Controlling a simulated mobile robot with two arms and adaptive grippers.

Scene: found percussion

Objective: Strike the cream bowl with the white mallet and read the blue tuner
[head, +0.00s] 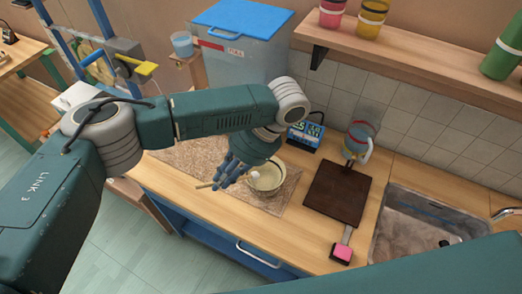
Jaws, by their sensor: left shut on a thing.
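The cream bowl (272,180) stands on a speckled mat on the wooden counter, partly hidden behind my left gripper and wrist. My left gripper (226,179) is just left of the bowl and is shut on the white mallet. The mallet's handle (205,186) sticks out to the left. Its pale head (255,174) shows at the bowl's left side; I cannot tell whether it touches the bowl. The blue tuner (305,134) stands behind the bowl with its screen lit, but the reading is too small to make out. My right gripper is out of view.
A dark board (338,193) lies right of the mat (287,203), with a pink-headed tool (342,252) in front. A clear jug (357,142) stands behind the board. A sink (410,228) is at the right. A blue-lidded bin (240,50) stands behind.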

